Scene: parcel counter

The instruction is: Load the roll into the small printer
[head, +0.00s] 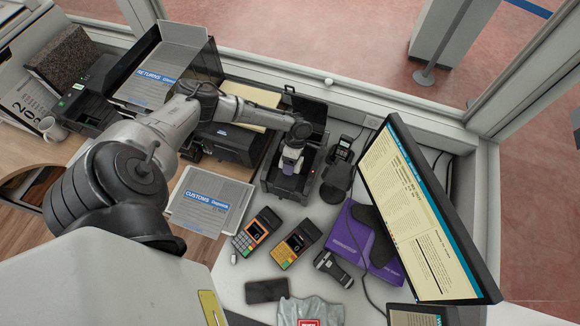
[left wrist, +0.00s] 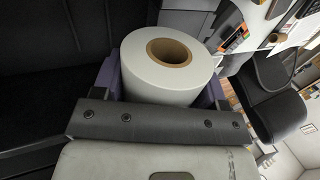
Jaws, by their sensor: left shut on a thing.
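The white paper roll (left wrist: 160,84) with a brown cardboard core fills the middle of the left wrist view. My left gripper (head: 289,166) is shut on it, with a purple-grey finger on each side of the roll. In the head view the gripper points down into the small dark printer (head: 268,178), whose lid (head: 305,112) stands open at the back. The roll is mostly hidden by my gripper there. I cannot tell whether it touches the printer's floor. My right gripper is not in view.
Left of the printer are another dark machine (head: 228,146) and a customs tray (head: 208,203). A handset on a stand (head: 338,170) is close on the right, before a large monitor (head: 425,210). Two card terminals (head: 256,230) and a purple box (head: 352,240) lie in front.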

